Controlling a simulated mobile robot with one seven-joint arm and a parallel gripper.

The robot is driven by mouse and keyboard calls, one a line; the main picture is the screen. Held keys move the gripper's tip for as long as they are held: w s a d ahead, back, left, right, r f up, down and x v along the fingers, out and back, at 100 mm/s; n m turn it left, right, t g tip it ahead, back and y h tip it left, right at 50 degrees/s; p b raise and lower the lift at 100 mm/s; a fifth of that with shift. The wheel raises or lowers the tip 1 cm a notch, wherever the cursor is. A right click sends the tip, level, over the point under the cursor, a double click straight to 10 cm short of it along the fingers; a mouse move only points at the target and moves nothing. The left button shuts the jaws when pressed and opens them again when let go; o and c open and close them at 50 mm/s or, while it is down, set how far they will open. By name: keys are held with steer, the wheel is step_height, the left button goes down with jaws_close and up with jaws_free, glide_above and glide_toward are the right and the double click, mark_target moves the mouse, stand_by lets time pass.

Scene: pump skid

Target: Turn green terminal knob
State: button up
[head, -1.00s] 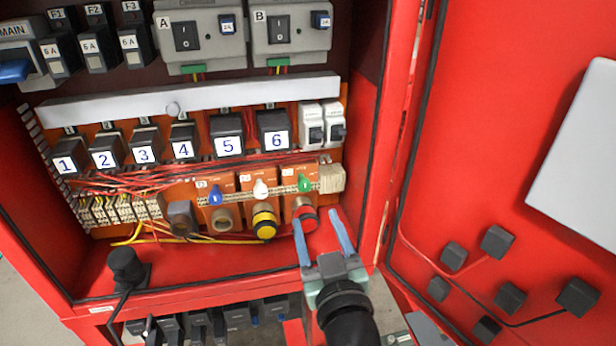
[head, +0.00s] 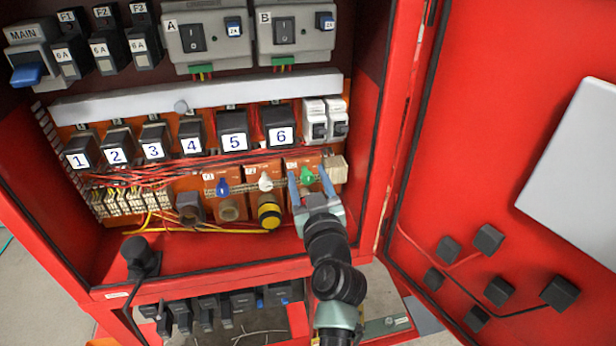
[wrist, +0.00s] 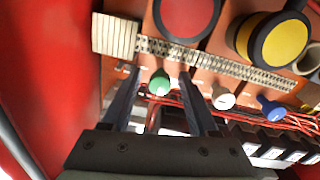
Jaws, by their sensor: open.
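The green terminal knob (head: 307,175) sits on an orange module at the right end of the lower row in the red cabinet. In the wrist view the green knob (wrist: 159,83) shows between the tips of my gripper (wrist: 158,75). In the head view my gripper (head: 309,180) is open, with one blue-grey finger on each side of the knob. I cannot tell whether either finger touches it. The red round button below the knob is hidden behind my gripper in the head view, but the red button (wrist: 187,12) shows in the wrist view.
A white knob (head: 265,181) and a blue knob (head: 222,187) stand left of the green one. A yellow button (head: 269,213) protrudes below them. Red wires (head: 150,178) run above the row. The cabinet's right wall and open red door (head: 480,110) are close by.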

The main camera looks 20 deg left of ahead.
jaws_close()
stand_by(0.5)
steer(key=m+b, duration=0.1)
steer(key=m, duration=0.3)
steer(key=shift+m, duration=0.3)
steer(key=m, duration=0.4)
steer(key=shift+m, duration=0.3)
steer(key=m+p, duration=0.1)
steer(key=m, duration=0.3)
steer(key=shift+m+g+p, duration=0.3)
steer(key=shift+m+p, duration=0.05)
steer(key=shift+m, duration=1.85)
